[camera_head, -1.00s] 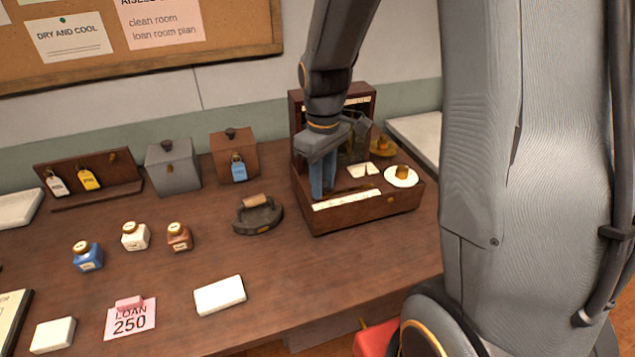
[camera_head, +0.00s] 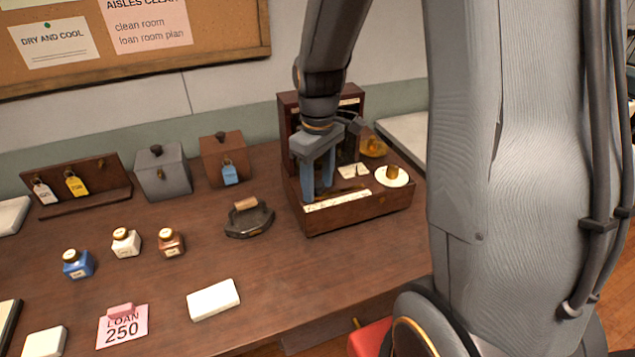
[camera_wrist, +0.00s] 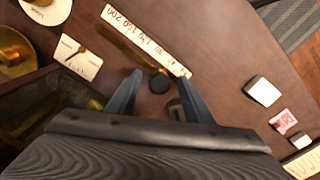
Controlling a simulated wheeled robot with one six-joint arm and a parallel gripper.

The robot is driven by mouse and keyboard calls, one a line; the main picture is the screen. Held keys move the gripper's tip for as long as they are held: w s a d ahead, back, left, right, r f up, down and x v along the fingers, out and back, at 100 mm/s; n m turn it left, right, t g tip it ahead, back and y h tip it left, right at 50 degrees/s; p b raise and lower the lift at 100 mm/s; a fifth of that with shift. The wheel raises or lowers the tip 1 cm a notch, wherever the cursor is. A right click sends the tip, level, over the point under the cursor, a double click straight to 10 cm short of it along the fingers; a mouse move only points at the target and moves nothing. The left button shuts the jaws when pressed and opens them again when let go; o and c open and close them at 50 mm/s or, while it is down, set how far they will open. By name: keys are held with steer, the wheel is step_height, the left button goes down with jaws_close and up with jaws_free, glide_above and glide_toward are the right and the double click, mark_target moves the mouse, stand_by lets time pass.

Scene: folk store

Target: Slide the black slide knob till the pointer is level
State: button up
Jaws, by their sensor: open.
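A brown wooden balance box (camera_head: 365,211) stands at the back right of the table, with a pale number strip (camera_head: 337,201) along its front edge. The strip also shows in the wrist view (camera_wrist: 146,42). A round black slide knob (camera_wrist: 159,84) sits beside a brass bar along the strip; I cannot make it out in the head view. A white card with a dark pointer (camera_wrist: 76,56) lies to the left in the wrist view; whether the pointer is level is unclear. My gripper (camera_head: 318,194) is open over the box's left front, its fingertips (camera_wrist: 158,77) on either side of the knob. Contact is unclear.
A round white pan with a brass weight (camera_head: 391,176) is at the box's right. Bare tabletop lies in front of the box.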

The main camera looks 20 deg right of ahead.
steer(key=shift+r, duration=0.1)
steer(key=shift+r+p, duration=3.05)
steer(key=shift+r, duration=0.35)
steer(key=s+a+f+m+t+b, duration=0.1)
steer(key=s+a+f+m+b, duration=0.2)
steer(key=s+f+m+b, duration=0.3)
steer(key=s+f+b, duration=0.3)
steer(key=b, duration=0.1)
steer(key=shift+s+b, duration=0.2)
steer(key=shift+b, duration=0.1)
